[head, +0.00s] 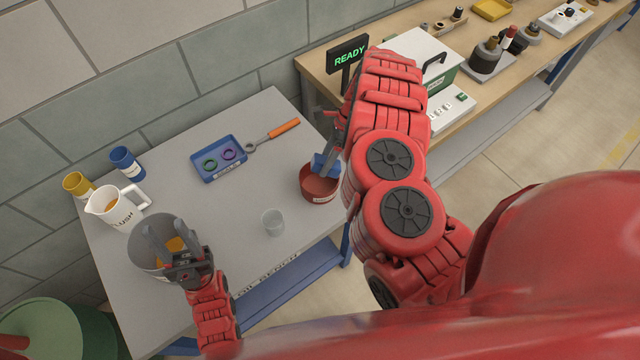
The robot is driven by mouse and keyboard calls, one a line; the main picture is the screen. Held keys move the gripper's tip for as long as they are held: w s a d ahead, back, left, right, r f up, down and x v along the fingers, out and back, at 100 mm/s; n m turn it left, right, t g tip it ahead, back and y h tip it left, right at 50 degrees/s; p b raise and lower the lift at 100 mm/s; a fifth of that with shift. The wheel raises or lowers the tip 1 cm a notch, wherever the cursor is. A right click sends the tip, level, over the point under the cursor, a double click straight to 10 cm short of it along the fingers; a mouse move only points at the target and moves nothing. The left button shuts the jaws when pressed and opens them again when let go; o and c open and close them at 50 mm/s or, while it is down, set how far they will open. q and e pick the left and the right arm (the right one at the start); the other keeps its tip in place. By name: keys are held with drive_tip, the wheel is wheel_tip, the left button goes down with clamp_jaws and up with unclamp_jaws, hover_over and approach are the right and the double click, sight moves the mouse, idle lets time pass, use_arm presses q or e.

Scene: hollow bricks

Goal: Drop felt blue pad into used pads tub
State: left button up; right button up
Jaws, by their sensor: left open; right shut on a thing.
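The blue felt pad (322,163) is in my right gripper (330,152), which is shut on it. The pad is at the top of a red-brown tub (320,195) with a white label, at the right edge of the grey bench. I take this to be the used pads tub. The pad overlaps the tub's opening; I cannot tell whether it touches the tub. My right arm partly covers the tub's right side. My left gripper (168,236) is open, over or in front of a grey round container (145,262) with something orange inside.
A wooden bench with a READY display (349,58) is behind.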

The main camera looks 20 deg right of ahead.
drive_tip(key=o, duration=1.3)
drive_tip(key=shift+c, duration=0.2)
drive_tip(key=shift+r, duration=0.1)
drive_tip(key=b+v, duration=0.5)
drive_tip(key=v, duration=1.2)
drive_tip(key=shift+d+r, duration=0.1)
